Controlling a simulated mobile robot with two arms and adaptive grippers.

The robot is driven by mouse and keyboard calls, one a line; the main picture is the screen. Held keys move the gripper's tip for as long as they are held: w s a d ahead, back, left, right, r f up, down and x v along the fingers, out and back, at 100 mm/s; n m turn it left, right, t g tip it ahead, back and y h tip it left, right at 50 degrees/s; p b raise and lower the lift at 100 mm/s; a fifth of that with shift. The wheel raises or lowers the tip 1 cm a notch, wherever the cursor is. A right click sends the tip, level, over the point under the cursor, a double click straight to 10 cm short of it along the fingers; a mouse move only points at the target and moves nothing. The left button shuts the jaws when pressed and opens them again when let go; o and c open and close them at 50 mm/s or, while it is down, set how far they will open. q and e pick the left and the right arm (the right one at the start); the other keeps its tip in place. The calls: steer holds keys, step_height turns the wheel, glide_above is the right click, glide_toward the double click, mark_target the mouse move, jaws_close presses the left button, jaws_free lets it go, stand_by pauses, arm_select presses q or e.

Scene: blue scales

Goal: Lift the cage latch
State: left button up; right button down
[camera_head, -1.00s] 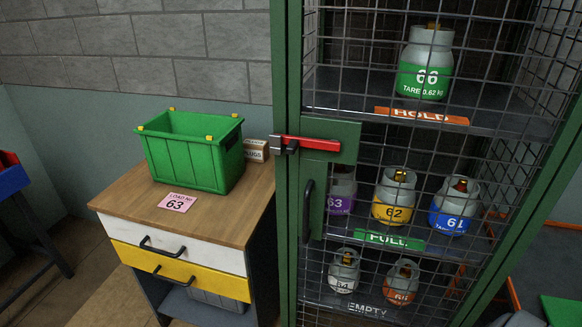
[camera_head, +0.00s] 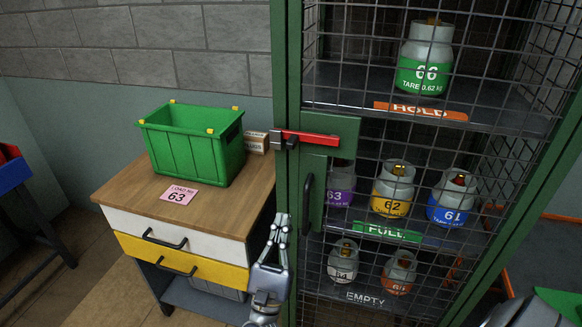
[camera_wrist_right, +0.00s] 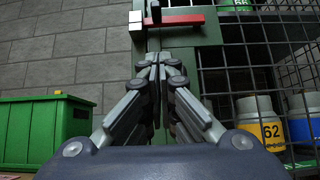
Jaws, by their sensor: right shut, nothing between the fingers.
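The cage latch (camera_head: 310,138) is a red bar lying level across the green door frame, with a dark knob and a grey keeper at its left end. It also shows at the top of the right wrist view (camera_wrist_right: 180,18). The cage door (camera_head: 326,126) is closed, with a black upright handle (camera_head: 307,203) below the latch. My right gripper (camera_head: 281,219) is shut and empty, fingers pointing up, below and left of the latch and apart from it. In the right wrist view its fingertips (camera_wrist_right: 158,60) show below the latch. My left gripper is not in view.
A wooden-topped cabinet (camera_head: 130,196) stands left of the cage, bearing a green crate (camera_head: 185,150), a small box (camera_head: 256,142) and a pink card (camera_head: 179,194). Numbered gas bottles stand on shelves behind the mesh. Free space lies before the cage door.

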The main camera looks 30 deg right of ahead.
steer(key=p, duration=0.6)
glide_toward(303, 142)
steer(key=w+d, duration=0.2)
steer(key=w, duration=0.1)
steer(key=r+p, duration=0.2)
steer(key=r, duration=0.1)
steer(key=shift+w+a+p, duration=0.1)
steer(key=shift+w+p, duration=0.15)
steer(key=shift+p, duration=0.05)
